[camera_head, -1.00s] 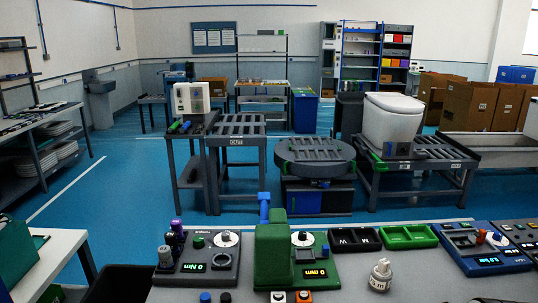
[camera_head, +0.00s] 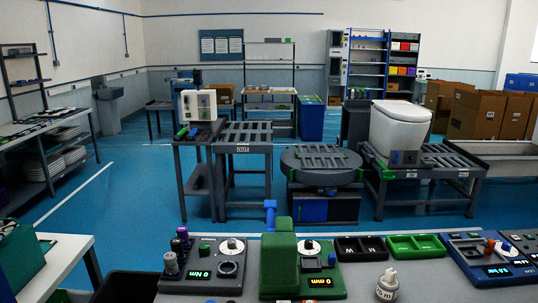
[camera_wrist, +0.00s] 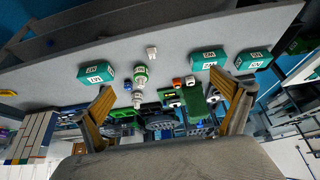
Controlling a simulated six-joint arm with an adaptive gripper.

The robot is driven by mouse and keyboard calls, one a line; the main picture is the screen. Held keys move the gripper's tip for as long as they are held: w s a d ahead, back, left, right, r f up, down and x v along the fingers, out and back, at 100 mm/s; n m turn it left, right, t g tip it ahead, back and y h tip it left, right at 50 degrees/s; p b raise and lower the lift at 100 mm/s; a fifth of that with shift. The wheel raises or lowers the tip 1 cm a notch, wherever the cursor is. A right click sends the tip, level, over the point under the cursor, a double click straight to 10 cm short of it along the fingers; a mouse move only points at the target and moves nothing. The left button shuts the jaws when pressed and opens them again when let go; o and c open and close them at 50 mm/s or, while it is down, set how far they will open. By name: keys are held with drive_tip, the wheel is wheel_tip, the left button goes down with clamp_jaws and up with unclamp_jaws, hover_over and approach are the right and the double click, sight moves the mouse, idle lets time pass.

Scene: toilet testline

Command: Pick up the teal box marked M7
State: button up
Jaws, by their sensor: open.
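In the wrist view several teal boxes with white labels lie on the grey table top, seen upside down. The left box (camera_wrist: 96,74) has a label that seems to read M7 inverted, though it is small. Another teal box (camera_wrist: 209,59) and a teal box further right (camera_wrist: 253,59) have labels that look different but are hard to read. My gripper (camera_wrist: 172,92) is open, with its two fingers wide apart and nothing between them. The left box is beyond the left fingertip and apart from it. My gripper does not show in the head view.
A white-and-green bottle-like part (camera_wrist: 140,76) stands right of the left box. A small white piece (camera_wrist: 151,52) lies nearby. In the head view a green housing (camera_head: 278,262) and a grey control unit (camera_head: 205,268) stand on the bench. A round roller table (camera_head: 320,160) stands behind.

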idle(0.3)
drive_tip(key=c, duration=0.9)
